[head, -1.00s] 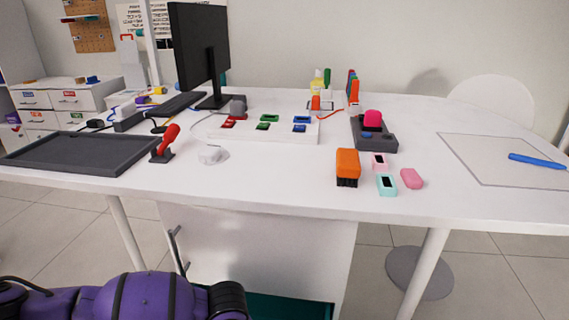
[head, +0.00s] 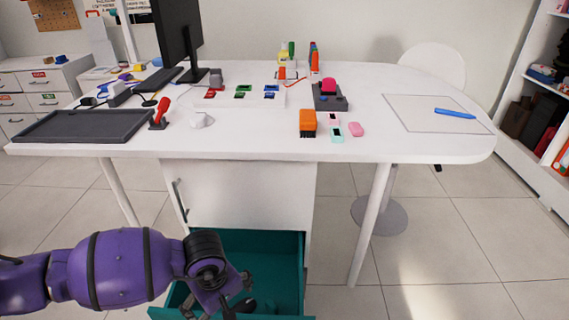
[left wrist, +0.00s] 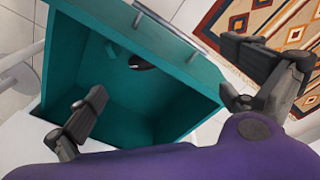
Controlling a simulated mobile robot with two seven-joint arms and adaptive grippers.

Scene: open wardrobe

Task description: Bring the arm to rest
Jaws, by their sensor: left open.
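My left arm comes in from the left in the head view, low in front of the desk. Its gripper (head: 238,297) hangs over the open teal drawer (head: 290,262) of the white cabinet. In the left wrist view the two dark fingers of the gripper (left wrist: 178,97) are wide apart with nothing between them. The drawer (left wrist: 185,92) shows below and between them. A dark rounded object (left wrist: 141,63) lies in the drawer by its wall; I cannot tell what it is. My right gripper is in neither view.
A patterned rug (left wrist: 270,25) lies beyond the drawer.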

